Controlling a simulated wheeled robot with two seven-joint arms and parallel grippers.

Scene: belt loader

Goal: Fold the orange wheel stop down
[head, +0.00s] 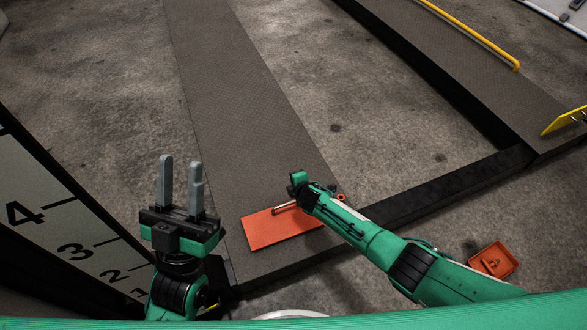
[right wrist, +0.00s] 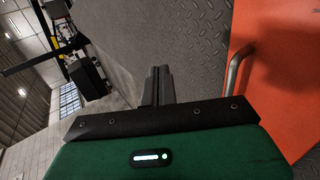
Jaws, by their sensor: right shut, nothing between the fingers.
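The orange wheel stop (head: 270,230) is a flat plate across the near end of the left grey track, with a metal bar handle (head: 284,207) at its far edge. I cannot tell its exact tilt. My right arm reaches over its right part, and the fingers are hidden in the head view. In the right wrist view my right gripper (right wrist: 157,75) is shut and empty, over the treaded track. The orange plate (right wrist: 280,80) and its handle (right wrist: 236,68) stand to the right, apart from the fingers. My left gripper (head: 181,165) is open and empty, left of the plate, fingers up.
A second dark track at the right has a yellow rail (head: 470,33) and a yellow plate (head: 565,120). A black crossbeam (head: 445,190) joins the tracks. A small orange tray (head: 493,261) lies on the floor at right. A numbered board (head: 60,215) stands at left.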

